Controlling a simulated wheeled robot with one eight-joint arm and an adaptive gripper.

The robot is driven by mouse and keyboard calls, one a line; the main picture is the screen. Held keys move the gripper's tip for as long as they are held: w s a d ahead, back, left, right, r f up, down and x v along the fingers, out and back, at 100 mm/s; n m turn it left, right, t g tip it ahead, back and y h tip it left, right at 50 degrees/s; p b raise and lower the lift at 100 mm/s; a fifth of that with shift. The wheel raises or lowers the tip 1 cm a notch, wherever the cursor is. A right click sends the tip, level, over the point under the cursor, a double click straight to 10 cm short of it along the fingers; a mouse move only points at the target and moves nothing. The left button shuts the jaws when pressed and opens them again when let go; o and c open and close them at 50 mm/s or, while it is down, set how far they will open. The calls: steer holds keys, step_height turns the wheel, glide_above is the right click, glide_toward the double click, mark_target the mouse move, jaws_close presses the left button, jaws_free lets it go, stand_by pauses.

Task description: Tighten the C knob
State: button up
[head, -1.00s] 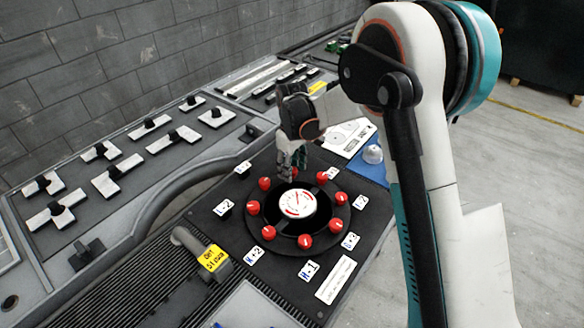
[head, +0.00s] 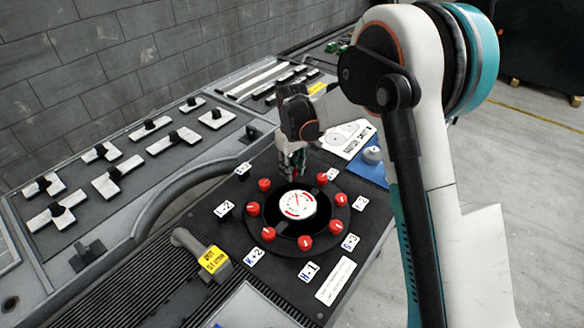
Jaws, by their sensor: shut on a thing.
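A round black panel carries a ring of several red knobs around a white dial (head: 297,204) with a needle. My gripper (head: 292,172) points down at the back of this ring, above and behind the dial. It is shut on the red knob at that spot, which the fingers mostly hide. Free red knobs stand on either side, one at left (head: 265,184) and one at right (head: 322,178). White letter labels sit outside the ring; the label at my gripper is hidden, and I cannot make out which one is C.
A grey handle with a yellow tag (head: 213,259) stands in front left of the ring. A curved grey rail (head: 165,190) runs at left, beside a panel of black-and-white switches (head: 112,180).

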steer(key=m, duration=0.4)
steer(key=shift+m, duration=0.3)
steer(key=m, duration=0.3)
steer(key=shift+m+p, duration=0.3)
steer(key=shift+m, duration=0.1)
steer(key=m, duration=0.7)
steer(key=o, duration=1.1)
step_height(320, 180, up, 12)
